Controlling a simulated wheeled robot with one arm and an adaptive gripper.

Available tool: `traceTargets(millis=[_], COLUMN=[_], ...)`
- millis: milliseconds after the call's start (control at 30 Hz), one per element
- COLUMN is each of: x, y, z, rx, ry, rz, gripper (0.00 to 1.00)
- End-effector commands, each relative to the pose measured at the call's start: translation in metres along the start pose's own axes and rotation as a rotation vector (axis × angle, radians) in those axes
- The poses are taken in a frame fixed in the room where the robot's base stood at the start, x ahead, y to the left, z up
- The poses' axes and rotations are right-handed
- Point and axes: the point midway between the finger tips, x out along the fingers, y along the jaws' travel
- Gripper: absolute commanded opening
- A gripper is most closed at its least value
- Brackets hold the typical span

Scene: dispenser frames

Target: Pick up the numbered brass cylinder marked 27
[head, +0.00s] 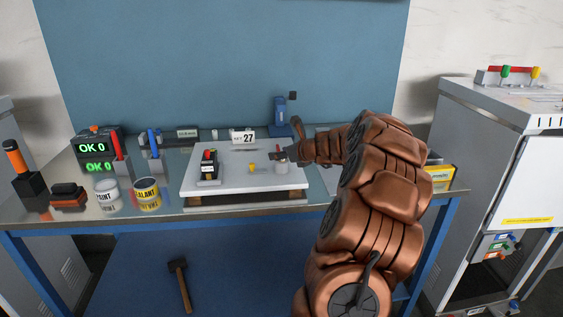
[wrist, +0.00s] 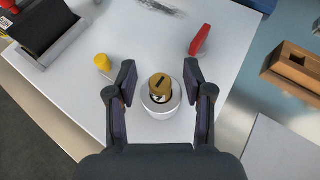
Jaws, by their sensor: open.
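A brass cylinder (wrist: 160,85) stands in a white round holder (wrist: 161,104) on the white board (head: 229,184). A dark slot-like mark shows on its top; I cannot read a number on it. My gripper (wrist: 158,80) is open, with its two fingers apart on either side of the cylinder and holder. In the head view my gripper (head: 277,155) is above the white holder (head: 282,167) at the right of the board, and hides the cylinder. A sign reading 27 (head: 243,137) stands behind the board.
A yellow knob (wrist: 102,62) and a red handle (wrist: 200,39) are near the fingers. A black dispenser (head: 209,165) stands at the board's left. Paint (head: 107,194) and sealant (head: 147,193) cans stand farther left.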

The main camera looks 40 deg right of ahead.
Motion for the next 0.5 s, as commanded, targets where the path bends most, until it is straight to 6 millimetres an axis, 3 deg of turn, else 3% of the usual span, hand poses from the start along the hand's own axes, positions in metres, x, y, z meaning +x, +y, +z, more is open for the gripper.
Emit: traceTargets(millis=[67,500], x=[-0.0002,-0.0002], y=[0.0000,0.0000], z=[-0.0001,-0.0004], rx=[0.000,0.000], ry=[0.000,0.001], rz=[0.000,0.000], gripper=[0.51,0.05])
